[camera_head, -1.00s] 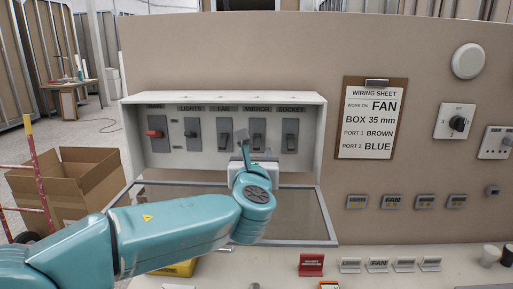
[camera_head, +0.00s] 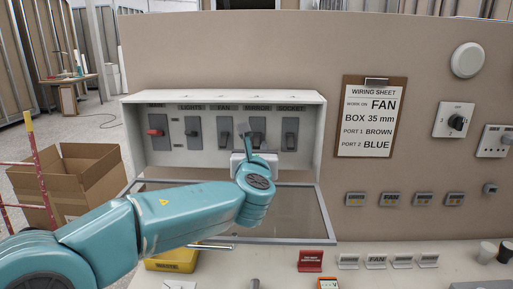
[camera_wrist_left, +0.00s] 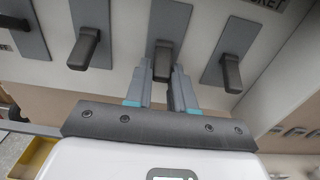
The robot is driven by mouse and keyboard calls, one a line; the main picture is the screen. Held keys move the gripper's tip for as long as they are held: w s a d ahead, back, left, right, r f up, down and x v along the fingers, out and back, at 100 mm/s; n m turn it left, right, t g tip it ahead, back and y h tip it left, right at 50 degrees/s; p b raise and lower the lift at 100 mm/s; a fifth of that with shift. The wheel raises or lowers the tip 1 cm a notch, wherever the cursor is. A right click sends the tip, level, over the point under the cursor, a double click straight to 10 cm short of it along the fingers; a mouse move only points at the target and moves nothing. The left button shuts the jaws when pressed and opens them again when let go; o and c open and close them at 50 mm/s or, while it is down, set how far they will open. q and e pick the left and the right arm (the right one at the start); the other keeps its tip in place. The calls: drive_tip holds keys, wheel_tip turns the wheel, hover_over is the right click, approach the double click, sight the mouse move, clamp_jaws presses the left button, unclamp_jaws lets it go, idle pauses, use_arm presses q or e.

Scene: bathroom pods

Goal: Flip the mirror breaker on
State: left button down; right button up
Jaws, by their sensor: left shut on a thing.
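The open breaker box (camera_head: 310,140) on the wall panel holds a row of breakers under labels. The mirror breaker (camera_head: 258,127) is a grey plate with a dark lever, between the fan and socket breakers. My left gripper (camera_head: 246,132) is in front of it. In the left wrist view, the two fingers (camera_wrist_left: 162,82) are shut on the mirror breaker's dark lever (camera_wrist_left: 163,56), one on each side. The lever juts out from the lower part of its plate. The fingers cover part of it. My right gripper is not in view.
The fan breaker (camera_head: 225,132) and the socket breaker (camera_head: 290,134) are close on either side. A red-levered breaker (camera_head: 155,132) is at far left. The box's cover (camera_head: 322,215) hangs open below. A clipboard sheet (camera_head: 370,120) is on the wall to the right.

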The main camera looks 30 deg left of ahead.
sight(257, 140)
use_arm(q)
drive_tip(key=r+g+h+p, duration=0.1)
drive_tip(key=g+p, duration=0.1)
drive_tip(key=p, duration=0.5)
drive_tip(key=r+g+h+p, duration=0.2)
drive_tip(key=p, duration=0.6)
drive_tip(key=shift+s+d+g, duration=0.15)
drive_tip(key=shift+s+g, duration=0.05)
drive_tip(key=shift+g, duration=0.1)
drive_tip(key=shift+g+h+p, duration=0.45)
drive_tip(key=shift+g+h, duration=0.05)
drive_tip(key=shift+g, duration=0.2)
drive_tip(key=shift+w+r+g+h, duration=0.1)
drive_tip(key=shift+r+g+h, duration=0.15)
drive_tip(key=shift+g, duration=0.3)
drive_tip(key=shift+r+g+h, duration=0.1)
drive_tip(key=shift+g+h, duration=0.25)
drive_tip(key=shift+g, duration=0.2)
drive_tip(key=c, duration=1)
unclamp_jaws()
drive_tip(key=shift+c, duration=0.2)
drive_tip(key=shift+r, duration=0.1)
